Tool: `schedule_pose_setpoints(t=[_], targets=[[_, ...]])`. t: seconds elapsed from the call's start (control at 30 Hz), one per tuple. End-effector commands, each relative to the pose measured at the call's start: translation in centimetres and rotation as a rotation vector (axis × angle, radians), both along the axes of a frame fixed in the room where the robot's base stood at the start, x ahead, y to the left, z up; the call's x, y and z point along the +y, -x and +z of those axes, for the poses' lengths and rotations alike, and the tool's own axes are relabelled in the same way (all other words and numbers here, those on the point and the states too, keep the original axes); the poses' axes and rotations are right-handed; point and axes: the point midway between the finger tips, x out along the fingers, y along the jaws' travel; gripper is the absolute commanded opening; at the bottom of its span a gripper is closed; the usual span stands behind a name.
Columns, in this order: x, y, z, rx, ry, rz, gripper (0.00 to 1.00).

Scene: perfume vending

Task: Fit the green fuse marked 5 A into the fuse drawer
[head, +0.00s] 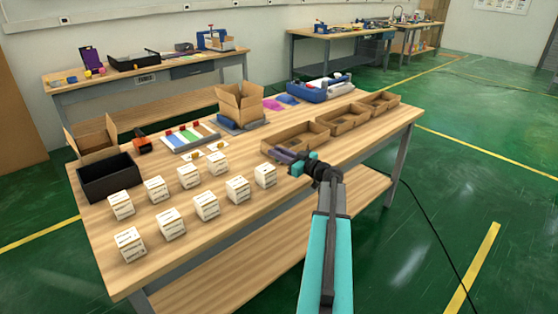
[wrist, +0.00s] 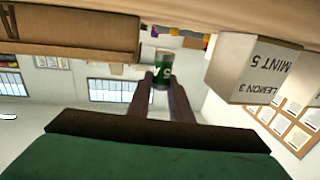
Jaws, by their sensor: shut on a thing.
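My gripper (head: 282,154) is over the right part of the near table, at the nearest cardboard tray. In the wrist view, my gripper (wrist: 161,82) is shut on the green fuse (wrist: 162,75), a small green cylinder with pale ends. White marking shows on its side, partly cut off by the fingertips. The wrist picture is upside down, with the tabletop along its upper edge. The fuse is too small to make out in the head view. I cannot make out the fuse drawer in either view.
Several white labelled boxes (head: 207,206) stand left of my gripper; one box (wrist: 255,70) is close in the wrist view. Cardboard trays (head: 338,118) line the table's right side. A black bin (head: 108,180) and an open carton (head: 241,105) stand farther off.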

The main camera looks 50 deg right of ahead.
Motion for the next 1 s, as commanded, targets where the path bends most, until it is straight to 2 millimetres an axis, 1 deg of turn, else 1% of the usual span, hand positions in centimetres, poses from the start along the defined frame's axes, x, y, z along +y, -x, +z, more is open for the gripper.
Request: schedule_pose_setpoints(t=[0.3, 0.8, 0.83, 0.87, 1.0], targets=[[0.0, 0.0, -3.2, 0.001, -0.001, 0.001, 0.0], [0.0, 0.0, -3.7, 0.0, -0.001, 0.001, 0.0], [0.0, 0.0, -3.7, 0.0, 0.0, 0.001, 0.2], [0.1, 0.0, -3.7, 0.0, 0.0, 0.001, 0.26], [0.1, 0.0, -3.7, 0.0, 0.0, 0.001, 0.27]])
